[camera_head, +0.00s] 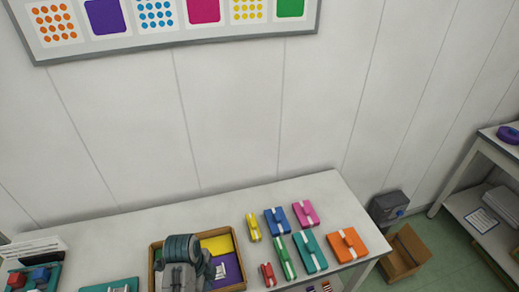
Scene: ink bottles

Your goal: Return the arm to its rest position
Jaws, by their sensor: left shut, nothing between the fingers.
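My left gripper (219,270) is low in the head view, at the bottom edge left of the middle. Its dark grey-teal wrist stands in front of a wooden tray (241,250) on the white table and hides much of the tray's left half. The gripper is shut with nothing in it. I cannot tell how high it is above the tray. My right gripper is not in view.
The tray holds a yellow card (217,244) and a purple card (232,268). Several coloured blocks with white bands, one orange (347,246), lie right of it. A teal tray (110,286) is at left. An open cardboard box (405,254) stands beyond the table's right end.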

